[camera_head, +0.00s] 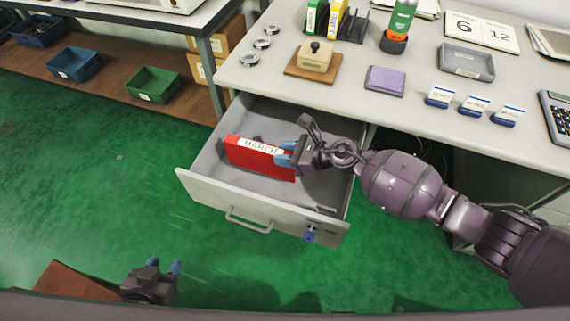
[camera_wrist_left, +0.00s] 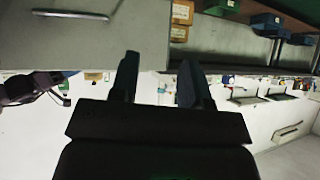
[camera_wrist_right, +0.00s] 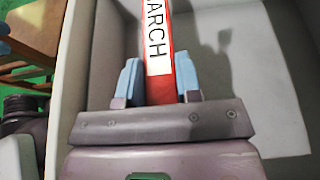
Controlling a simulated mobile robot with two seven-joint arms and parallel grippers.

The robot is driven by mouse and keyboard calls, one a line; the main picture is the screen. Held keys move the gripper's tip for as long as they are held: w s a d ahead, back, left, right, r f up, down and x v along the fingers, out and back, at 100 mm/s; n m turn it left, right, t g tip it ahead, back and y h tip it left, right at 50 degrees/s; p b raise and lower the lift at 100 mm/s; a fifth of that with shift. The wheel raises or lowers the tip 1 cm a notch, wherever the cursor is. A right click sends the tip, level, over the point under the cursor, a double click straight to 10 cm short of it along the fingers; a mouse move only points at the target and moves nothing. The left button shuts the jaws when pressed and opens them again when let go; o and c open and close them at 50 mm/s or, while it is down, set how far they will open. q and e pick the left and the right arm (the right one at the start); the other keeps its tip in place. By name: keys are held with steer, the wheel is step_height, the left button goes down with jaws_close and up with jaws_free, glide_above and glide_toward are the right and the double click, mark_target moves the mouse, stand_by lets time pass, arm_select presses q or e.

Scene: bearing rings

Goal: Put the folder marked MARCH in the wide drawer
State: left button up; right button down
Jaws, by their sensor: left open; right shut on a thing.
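The red folder (camera_head: 258,160) with a white MARCH label is inside the open wide drawer (camera_head: 212,199), standing on its edge. My right gripper (camera_head: 287,158) is shut on the folder's right end. In the right wrist view the folder (camera_wrist_right: 155,42) runs between the two blue fingertips (camera_wrist_right: 160,82), with the grey drawer walls around it. I cannot tell whether its lower edge touches the drawer floor. My left gripper (camera_head: 165,271) is open and empty, low in front of the drawer; its two dark fingers (camera_wrist_left: 158,82) are apart in the left wrist view.
The drawer front has a handle (camera_head: 249,221) and a blue key tag (camera_head: 309,237). The desk top (camera_head: 290,90) above holds a stamp (camera_head: 314,57), purple pad (camera_head: 385,80), grey tray (camera_head: 466,62) and label holders. Blue and green bins (camera_head: 153,84) sit on a shelf at left.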

steer(key=shift+f, duration=0.15)
steer(key=shift+a+f, duration=0.1)
steer(key=shift+f, duration=0.25)
step_height(320, 180, down, 4)
steer(key=shift+s+f+b, duration=0.1)
steer(key=shift+f+b, duration=0.05)
steer(key=shift+b, duration=0.9)
steer(key=shift+f, duration=0.35)
steer(key=shift+r, duration=0.1)
steer(key=c, duration=1.3)
jaws_free()
steer(key=shift+f, duration=0.25)
arm_select(q)
steer(key=f, duration=0.2)
steer(key=shift+s+a+f, duration=0.1)
steer(key=shift+s+f, duration=0.2)
arm_select(e)
steer(key=o, duration=0.5)
